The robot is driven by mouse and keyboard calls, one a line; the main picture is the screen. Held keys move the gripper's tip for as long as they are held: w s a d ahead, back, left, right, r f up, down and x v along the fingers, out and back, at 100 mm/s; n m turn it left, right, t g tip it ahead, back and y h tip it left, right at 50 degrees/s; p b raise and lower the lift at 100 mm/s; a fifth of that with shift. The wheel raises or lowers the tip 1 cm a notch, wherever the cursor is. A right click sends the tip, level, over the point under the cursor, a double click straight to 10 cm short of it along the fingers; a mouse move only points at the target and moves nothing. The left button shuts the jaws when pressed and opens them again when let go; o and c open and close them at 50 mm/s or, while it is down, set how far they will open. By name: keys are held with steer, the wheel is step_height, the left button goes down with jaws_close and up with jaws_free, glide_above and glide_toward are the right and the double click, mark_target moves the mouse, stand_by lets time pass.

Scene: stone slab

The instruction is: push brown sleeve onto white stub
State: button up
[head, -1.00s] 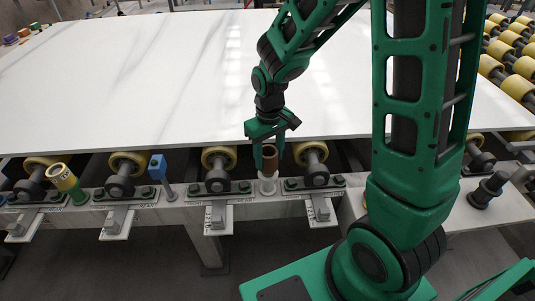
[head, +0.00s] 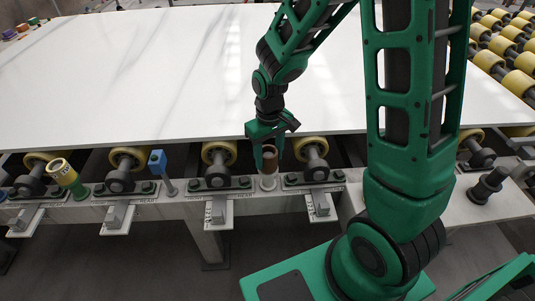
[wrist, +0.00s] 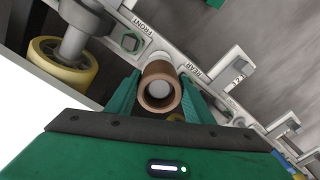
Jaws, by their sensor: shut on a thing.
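The brown sleeve (head: 269,160) is upright between the fingers of my gripper (head: 269,157), near the front rail. The white stub (head: 268,183) stands directly below it, with its lower part showing. In the wrist view, the sleeve (wrist: 149,101) shows as a brown ring between the fingers of my gripper (wrist: 159,92). The white stub's pale round end (wrist: 160,89) shows inside the sleeve's bore, roughly centred. The sleeve appears to be around the top of the stub, but how deep it sits is hidden.
A white stone slab (head: 150,80) lies behind on yellow rollers (head: 219,152). A roller and bracket flank the stub on each side.

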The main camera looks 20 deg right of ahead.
steer(key=shift+f, duration=0.3)
steer(key=o, duration=1.2)
steer(key=shift+r, duration=0.1)
step_height(320, 180, up, 10)
steer(key=shift+r, duration=0.25)
steer(key=s+d+r+m, duration=0.2)
steer(key=s+d+m, duration=0.1)
steer(key=s+d, duration=0.3)
steer(key=s+d+r+m, duration=0.2)
steer(key=s+d, duration=0.3)
steer(key=s, duration=0.4)
steer(key=s+d+r+m, duration=0.2)
steer(key=s+d+m, duration=0.1)
steer(key=s+d, duration=0.3)
steer(key=shift+s+d+r+m, duration=0.15)
steer(key=shift+s+r+m, duration=0.05)
steer(key=shift+s, duration=0.3)
steer(key=shift+s+d+r+m, duration=0.15)
steer(key=shift+s+r+m, duration=0.05)
steer(key=shift+s, duration=0.25)
